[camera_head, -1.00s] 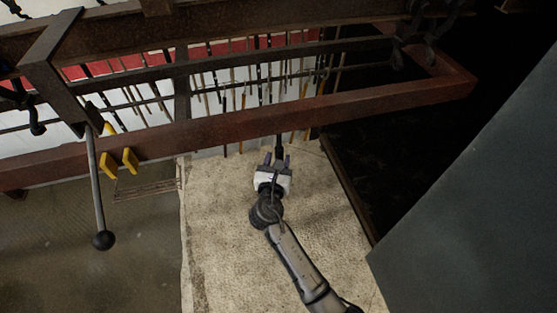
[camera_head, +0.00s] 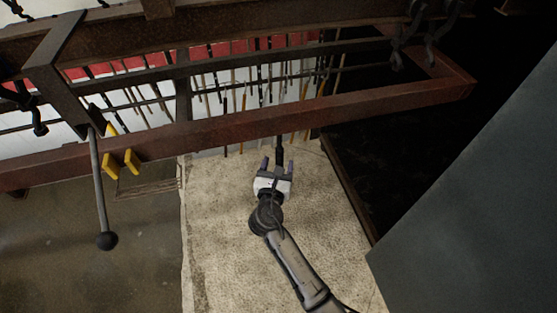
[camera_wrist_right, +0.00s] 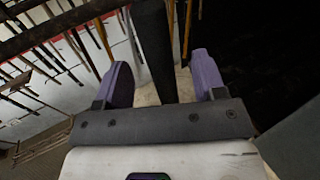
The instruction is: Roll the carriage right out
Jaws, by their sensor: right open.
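My right gripper (camera_head: 277,167) reaches up from the bottom of the head view, under the front rusty beam. Its two purple fingers (camera_wrist_right: 120,86) are open. A dark upright bar (camera_wrist_right: 155,45) stands in line with the gap between them in the right wrist view; I cannot tell whether they touch it. Its lower end (camera_head: 279,147) shows below the beam in the head view. A dark bracket (camera_head: 52,72) with a hanging rod and black ball knob (camera_head: 107,241) sits on the rack at the left; I cannot tell whether it is the carriage. My left gripper is not seen.
The rusty front beam (camera_head: 230,127) runs across above my right gripper. Many thin rods (camera_head: 240,85) hang behind it. Yellow pieces (camera_head: 132,162) hang by the knobbed rod. A large grey panel (camera_head: 480,200) stands at the right. Pale floor (camera_head: 220,240) around my right arm is clear.

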